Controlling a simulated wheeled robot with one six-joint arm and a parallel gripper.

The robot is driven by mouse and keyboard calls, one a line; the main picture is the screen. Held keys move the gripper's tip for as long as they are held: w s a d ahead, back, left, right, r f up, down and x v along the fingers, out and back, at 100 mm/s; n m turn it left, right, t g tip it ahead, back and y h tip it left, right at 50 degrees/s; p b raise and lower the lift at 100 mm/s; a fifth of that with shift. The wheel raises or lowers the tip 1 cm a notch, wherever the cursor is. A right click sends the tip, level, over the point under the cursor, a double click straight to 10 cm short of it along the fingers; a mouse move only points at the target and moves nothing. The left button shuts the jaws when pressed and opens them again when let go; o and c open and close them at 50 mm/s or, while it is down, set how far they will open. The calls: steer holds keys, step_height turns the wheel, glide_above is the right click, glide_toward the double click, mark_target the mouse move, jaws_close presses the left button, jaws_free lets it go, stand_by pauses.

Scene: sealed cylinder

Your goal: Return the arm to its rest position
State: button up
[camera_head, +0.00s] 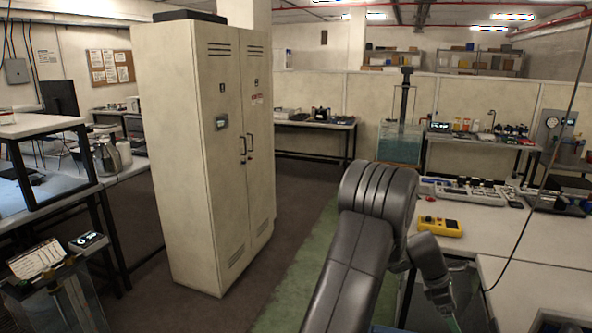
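My arm (365,235) rises from the bottom of the head view, bends at a rounded dark grey joint, and its far part points down to the right. The lower end of the arm is near the bottom edge, beside the white bench on the right. My gripper's fingers cannot be made out, so whether they are open or shut does not show. No sealed cylinder can be picked out with certainty.
A tall beige cabinet (195,150) stands left of centre, its doors shut. A yellow device (440,226) lies on the white bench (500,233) at right. A water tank (399,143) stands behind. Floor (297,245) is free between cabinet and arm.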

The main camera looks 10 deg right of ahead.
steer(key=w+a+f+g+h+b, duration=0.1)
steer(key=w+a+f+b, duration=0.45)
steer(key=a, duration=0.25)
steer(key=w+a+f+h+b, duration=0.2)
steer(key=w+a+f+b, duration=0.35)
steer(key=a, duration=0.25)
steer(key=w+a+f+g+h+b, duration=0.1)
steer(key=a+f+g+h+b, duration=0.1)
steer(key=f+b, duration=0.6)
steer(key=w+a+f+g+h+b, duration=0.2)
steer(key=a+f+h+b, duration=0.2)
steer(key=f+b, duration=0.4)
steer(key=shift+w+a+f+g+b, duration=0.3)
steer(key=shift+a+f, duration=0.45)
steer(key=shift+f, duration=1.3)
steer(key=shift+s, duration=0.15)
